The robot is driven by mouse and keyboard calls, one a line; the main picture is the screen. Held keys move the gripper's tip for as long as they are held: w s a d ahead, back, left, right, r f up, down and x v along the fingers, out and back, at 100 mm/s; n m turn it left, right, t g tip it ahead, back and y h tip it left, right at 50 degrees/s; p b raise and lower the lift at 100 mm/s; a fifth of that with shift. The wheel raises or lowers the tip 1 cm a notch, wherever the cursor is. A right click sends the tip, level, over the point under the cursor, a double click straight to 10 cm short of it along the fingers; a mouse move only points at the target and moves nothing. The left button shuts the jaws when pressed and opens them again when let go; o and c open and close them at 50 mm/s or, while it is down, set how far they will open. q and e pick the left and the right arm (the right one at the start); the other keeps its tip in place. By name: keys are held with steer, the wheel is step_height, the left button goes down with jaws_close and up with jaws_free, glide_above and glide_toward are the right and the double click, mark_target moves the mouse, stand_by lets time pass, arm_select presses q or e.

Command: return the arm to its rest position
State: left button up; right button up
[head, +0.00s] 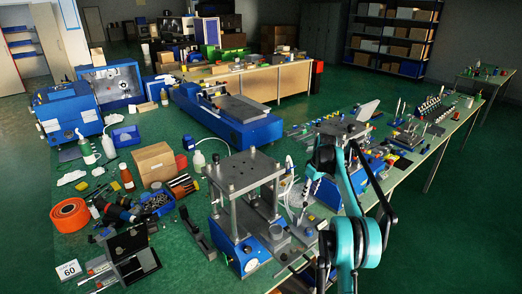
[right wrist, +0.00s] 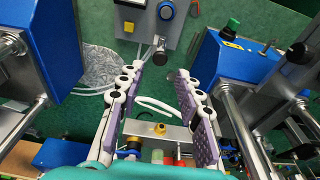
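My right arm, teal with black joints, comes in at the lower right of the head view. Its right gripper (right wrist: 158,70) shows best in the right wrist view. Its two white fingers with purple pads stand apart, and nothing is held between them. In the head view the gripper is partly hidden by the arm, among the presses on the right part of the bench. My left gripper is not in view.
A steel-and-blue press (head: 245,210) stands close left of the arm, and another press (head: 338,130) is behind it. A grey control box (right wrist: 148,22) is ahead of the fingers. Blue machine bodies (right wrist: 228,62) flank them. The green floor (head: 460,225) at right is clear.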

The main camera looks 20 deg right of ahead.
steer(key=s+a+r+m+t+h+b, duration=0.1)
steer(key=s+a+r+m+t+b, duration=0.1)
steer(key=s+a+r, duration=1.25)
steer(key=s+a+f+m+t, duration=0.1)
steer(key=s+a+f, duration=0.2)
steer(key=s, duration=0.5)
steer(key=s+a+f+t+b, duration=0.1)
steer(key=s+a+f, duration=0.3)
steer(key=s, duration=0.4)
steer(key=s+a+f+m+t+b, duration=0.1)
steer(key=s+a+f, duration=0.3)
steer(key=s, duration=0.5)
steer(key=shift+f+m, duration=0.3)
steer(key=shift+f, duration=0.65)
